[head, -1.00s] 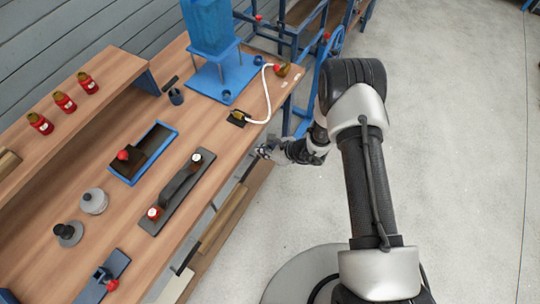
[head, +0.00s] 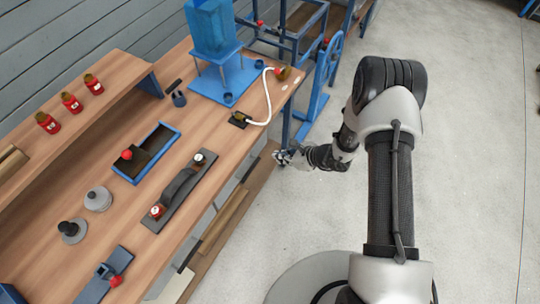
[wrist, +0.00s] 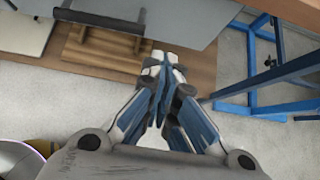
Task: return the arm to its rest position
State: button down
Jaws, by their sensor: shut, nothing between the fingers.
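My gripper (head: 284,157) is at the right front edge of the wooden workbench (head: 222,130), past the bench top and over the floor side. My arm reaches to it from the lower right, bent at the elbow. In the wrist view my gripper (wrist: 158,75) has its fingers together with nothing between them. Below it are a wooden lower shelf (wrist: 100,55) and the grey floor.
On the bench are a blue-rimmed tray (head: 165,135), a long dark fixture (head: 183,188) with two round gauges, and a blue stand with a blue tank (head: 210,32). A blue frame (wrist: 262,75) stands right of the gripper. The floor to the right is clear.

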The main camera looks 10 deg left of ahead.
jog(key=p+v, duration=0.1)
jog(key=v, duration=0.4)
jog(key=shift+d+r, duration=0.1)
jog(key=shift+d, duration=0.15)
jog(key=shift+r, duration=0.1)
jog(key=s+r+n+g, duration=0.15)
jog(key=r+n, duration=0.25)
jog(key=r, duration=0.5)
jog(key=s+r+n, duration=0.3)
jog(key=r+n, duration=0.1)
jog(key=r, duration=0.5)
jog(key=s+r+n+g, duration=0.1)
jog(key=s+r+n, duration=0.25)
jog(key=r, duration=0.65)
jog(key=s+d+r+n+t+h, duration=0.4)
jog(key=s+d+r+n+h, duration=0.4)
jog(key=s+d, duration=0.8)
jog(key=shift+s+r+n+h, duration=0.2)
jog(key=shift+r+n+h, duration=0.2)
jog(key=shift+r+n, duration=1.15)
jog(key=shift+r+m, duration=0.25)
jog(key=shift+m, duration=0.05)
